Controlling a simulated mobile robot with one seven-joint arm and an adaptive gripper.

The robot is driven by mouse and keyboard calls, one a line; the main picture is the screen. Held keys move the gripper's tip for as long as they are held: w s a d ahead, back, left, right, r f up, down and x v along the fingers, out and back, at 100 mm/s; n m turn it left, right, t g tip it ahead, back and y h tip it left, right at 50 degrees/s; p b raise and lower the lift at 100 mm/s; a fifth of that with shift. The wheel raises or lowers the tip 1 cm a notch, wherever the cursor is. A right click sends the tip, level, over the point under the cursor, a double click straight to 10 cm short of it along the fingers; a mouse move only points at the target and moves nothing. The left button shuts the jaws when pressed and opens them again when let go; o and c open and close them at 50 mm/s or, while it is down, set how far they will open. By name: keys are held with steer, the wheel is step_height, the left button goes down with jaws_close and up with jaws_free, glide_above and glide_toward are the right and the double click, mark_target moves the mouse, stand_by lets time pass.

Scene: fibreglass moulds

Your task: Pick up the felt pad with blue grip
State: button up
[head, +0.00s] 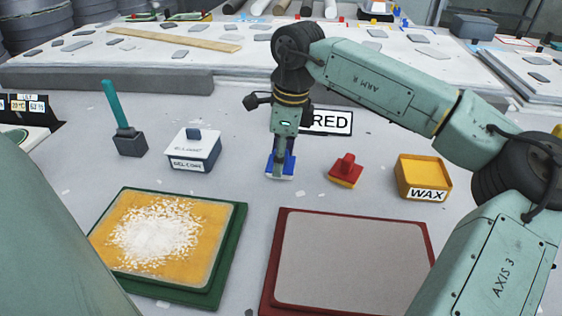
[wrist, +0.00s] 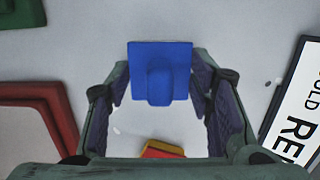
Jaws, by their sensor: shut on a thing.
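The felt pad with blue grip (head: 271,170) is at the centre of the head view, a blue block with a pale lower edge. My gripper (head: 282,158) points straight down over it and hides part of it. In the wrist view the blue top of the pad (wrist: 160,60) lies between the fingertips of my gripper (wrist: 160,88), which is shut on it. I cannot tell whether the pad touches the table or hangs just above it.
A red block with a yellow base (head: 346,171) and a yellow WAX box (head: 424,175) stand to the right. A gel-coat box (head: 194,150) and a teal-handled brush (head: 125,124) stand left. Green (head: 229,252) and red-framed (head: 429,236) moulds lie in front; a RED sign (head: 331,122) is behind.

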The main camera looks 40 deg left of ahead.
step_height(320, 180, up, 10)
steer(key=shift+b, duration=0.45)
steer(key=o, duration=0.6)
steer(key=c, duration=0.5)
steer(key=shift+o, duration=0.2)
steer(key=shift+w+d, duration=0.1)
steer(key=shift+d, duration=0.05)
